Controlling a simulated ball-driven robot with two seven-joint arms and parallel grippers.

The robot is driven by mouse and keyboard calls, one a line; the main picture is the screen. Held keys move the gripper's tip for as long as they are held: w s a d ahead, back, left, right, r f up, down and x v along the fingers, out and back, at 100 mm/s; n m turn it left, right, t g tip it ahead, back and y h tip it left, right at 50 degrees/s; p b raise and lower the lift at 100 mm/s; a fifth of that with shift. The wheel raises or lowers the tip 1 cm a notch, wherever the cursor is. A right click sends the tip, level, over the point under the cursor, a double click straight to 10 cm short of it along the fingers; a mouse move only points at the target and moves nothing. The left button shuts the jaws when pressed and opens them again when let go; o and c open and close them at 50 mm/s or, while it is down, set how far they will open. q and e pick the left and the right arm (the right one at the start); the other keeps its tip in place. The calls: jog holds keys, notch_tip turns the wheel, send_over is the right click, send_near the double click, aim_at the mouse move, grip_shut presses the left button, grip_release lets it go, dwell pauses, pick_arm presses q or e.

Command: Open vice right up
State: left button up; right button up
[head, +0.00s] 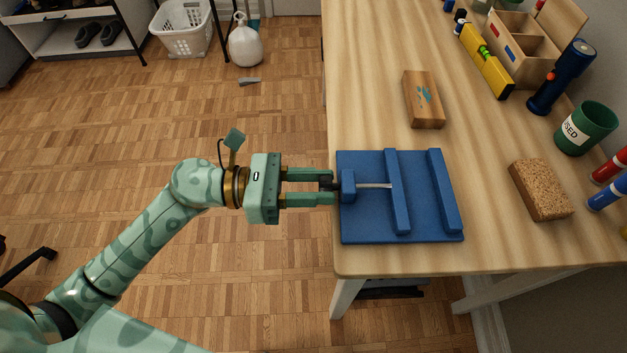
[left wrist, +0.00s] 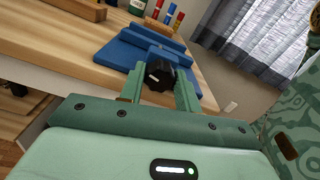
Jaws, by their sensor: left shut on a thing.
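The blue vice (head: 374,218) lies on the near left part of the desk. Its two raised jaws (head: 398,190) stand apart with a wide gap between them. A metal screw runs from the left jaw to a blue block at the left edge, and a black knob (head: 328,184) sticks out past the desk edge. My left gripper (head: 333,189) is shut on this knob from the left. In the left wrist view the black knob (left wrist: 159,74) with a white mark sits between the fingers, with the blue vice (left wrist: 128,50) behind it. My right gripper is not in view.
A wooden block (head: 423,99) lies beyond the vice. A brown sponge-like block (head: 540,189) and a green cup (head: 586,128) stand to its right. A yellow level (head: 486,61), a blue flashlight (head: 562,78) and a wooden organizer (head: 510,45) are farther back. The floor left of the desk is open.

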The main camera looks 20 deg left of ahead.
pick_arm(q)
jog(key=shift+n+p, duration=1.35)
jog(key=shift+n, duration=0.65)
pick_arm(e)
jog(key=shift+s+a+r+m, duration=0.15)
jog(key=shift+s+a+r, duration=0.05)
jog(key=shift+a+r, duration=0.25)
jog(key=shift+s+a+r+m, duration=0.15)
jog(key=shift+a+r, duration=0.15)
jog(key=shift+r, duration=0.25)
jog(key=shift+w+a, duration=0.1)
pick_arm(q)
jog(key=o, duration=1)
jog(key=shift+a, duration=0.15)
jog(key=p+v, duration=0.1)
jog(key=v, duration=1.5)
jog(key=shift+a, duration=0.1)
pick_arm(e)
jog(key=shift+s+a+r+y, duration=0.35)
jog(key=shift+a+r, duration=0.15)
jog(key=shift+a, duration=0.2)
